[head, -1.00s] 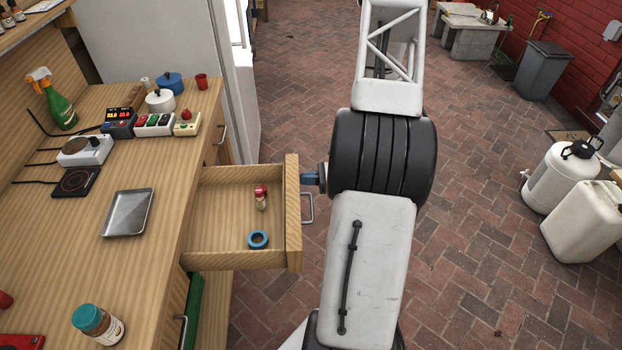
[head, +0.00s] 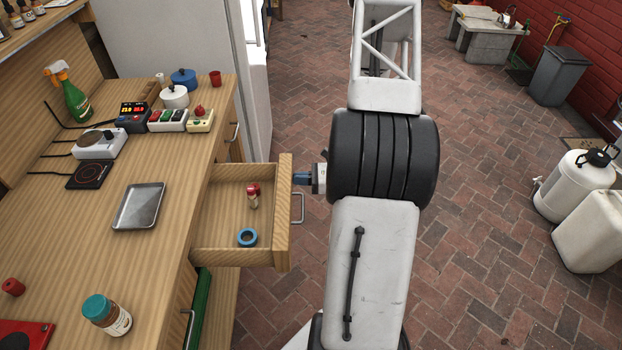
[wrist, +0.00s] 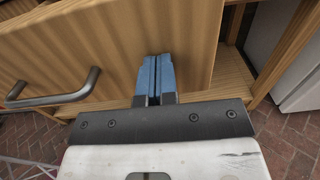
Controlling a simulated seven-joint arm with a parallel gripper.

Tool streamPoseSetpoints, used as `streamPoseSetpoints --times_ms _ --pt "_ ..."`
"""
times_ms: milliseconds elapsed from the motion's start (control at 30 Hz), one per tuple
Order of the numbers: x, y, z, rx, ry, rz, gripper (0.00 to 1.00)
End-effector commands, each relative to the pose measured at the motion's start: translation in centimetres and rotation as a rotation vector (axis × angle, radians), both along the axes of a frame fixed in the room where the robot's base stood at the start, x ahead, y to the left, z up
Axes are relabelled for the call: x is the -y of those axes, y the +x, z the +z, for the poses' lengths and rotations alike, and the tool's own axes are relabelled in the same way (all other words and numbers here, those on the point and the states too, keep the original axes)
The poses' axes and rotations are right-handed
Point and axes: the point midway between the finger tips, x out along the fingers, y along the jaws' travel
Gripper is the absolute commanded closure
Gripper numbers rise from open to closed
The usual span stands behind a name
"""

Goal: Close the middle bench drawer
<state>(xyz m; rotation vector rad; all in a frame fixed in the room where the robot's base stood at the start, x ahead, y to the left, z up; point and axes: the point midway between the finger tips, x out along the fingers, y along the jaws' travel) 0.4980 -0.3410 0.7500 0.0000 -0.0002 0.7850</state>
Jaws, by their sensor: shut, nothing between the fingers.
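The middle bench drawer (head: 283,225) stands partly out from the bench, its front facing my arm. Inside it lie a small red-capped jar (head: 253,196) and a blue ring (head: 247,238). Its metal handle (head: 299,207) also shows at the left of the wrist view (wrist: 55,98). My gripper (head: 297,179) is shut and empty, with its blue fingertips at the drawer front, to one side of the handle. In the wrist view the shut fingertips (wrist: 155,62) point at the wooden front and appear to touch it.
The bench top (head: 160,255) holds a metal tray (head: 139,206), a hot plate (head: 98,144), a spray bottle (head: 75,100) and a teal-lidded jar (head: 106,314). A white fridge (head: 175,45) stands behind.

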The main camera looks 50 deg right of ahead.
Motion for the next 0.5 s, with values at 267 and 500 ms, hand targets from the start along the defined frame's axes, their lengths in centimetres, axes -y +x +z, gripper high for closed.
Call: streamPoseSetpoints --times_ms 267,500 --pt "-3.9 3.8 0.0 -0.001 -0.001 0.004 1.00" --pt "-7.1 7.0 0.0 -0.001 -0.001 0.004 1.00"
